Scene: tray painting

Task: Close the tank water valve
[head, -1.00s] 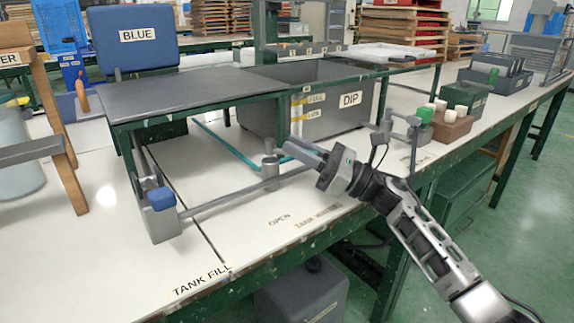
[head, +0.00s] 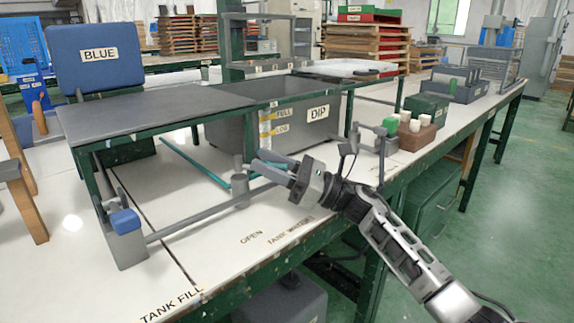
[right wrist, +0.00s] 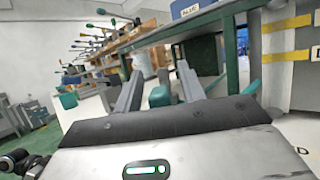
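The tank water valve seems to be the grey post (head: 240,187) on the pipe (head: 205,215) behind the OPEN and TANK WATER lettering. A teal bar (head: 200,164) runs towards it, and more teal shows beside my right gripper. I cannot tell whether these are one handle. My right gripper (head: 266,160) is just above and right of the post, partly hiding the valve. In the right wrist view, its fingers (right wrist: 159,92) are apart, with a teal block (right wrist: 160,96) visible between them, not clearly touched. My left gripper is out of view.
A blue-capped fitting (head: 125,222) is at the pipe's left end. A brown block with white and green pegs (head: 415,135) stands right.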

